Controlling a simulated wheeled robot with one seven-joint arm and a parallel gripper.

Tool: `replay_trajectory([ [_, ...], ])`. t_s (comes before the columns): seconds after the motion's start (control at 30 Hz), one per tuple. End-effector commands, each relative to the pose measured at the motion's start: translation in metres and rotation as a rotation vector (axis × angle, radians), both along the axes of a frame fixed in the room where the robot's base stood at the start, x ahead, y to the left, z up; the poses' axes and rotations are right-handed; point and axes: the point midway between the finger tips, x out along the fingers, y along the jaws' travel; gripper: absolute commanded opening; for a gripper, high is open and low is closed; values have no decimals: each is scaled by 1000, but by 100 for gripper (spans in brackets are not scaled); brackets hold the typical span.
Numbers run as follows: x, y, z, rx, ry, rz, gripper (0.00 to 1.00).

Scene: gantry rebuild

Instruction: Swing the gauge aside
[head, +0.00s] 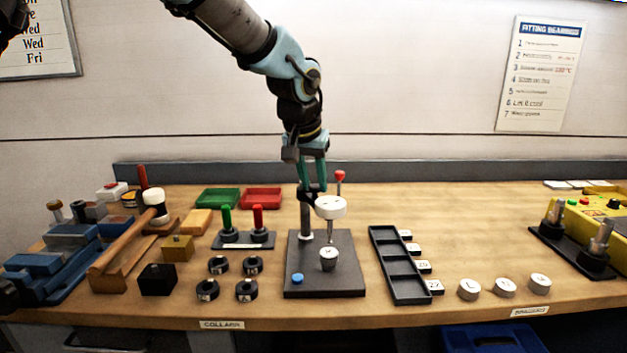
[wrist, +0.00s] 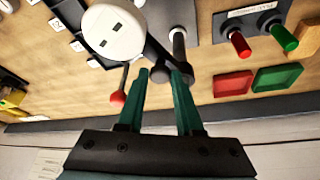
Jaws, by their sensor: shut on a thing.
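The gauge (head: 331,206) has a round white head on a dark arm, carried by a dark upright post (head: 306,222) on a dark base plate (head: 330,285). Its thin stem points down over a small white-topped round piece (head: 328,257) on the plate. In the wrist view, the gauge's white face (wrist: 112,32) is at the upper left. The exact contact is partly hidden.
A red-tipped lever (head: 340,177) stands just behind the gauge. A black compartment tray (head: 371,232) lies right of the plate. Left are a stand with green and red handles (head: 244,240) and several black collars (head: 219,265). Green and red trays (head: 262,198) lie behind.

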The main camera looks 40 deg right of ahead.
Motion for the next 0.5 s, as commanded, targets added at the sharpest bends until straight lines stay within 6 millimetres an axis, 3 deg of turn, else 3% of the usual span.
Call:
replay_trajectory([
  [0.03,0,0,0,0,0,0,23],
  [0.23,0,0,0,0,0,0,0],
  [0.5,0,0,0,0,0,0,0],
])
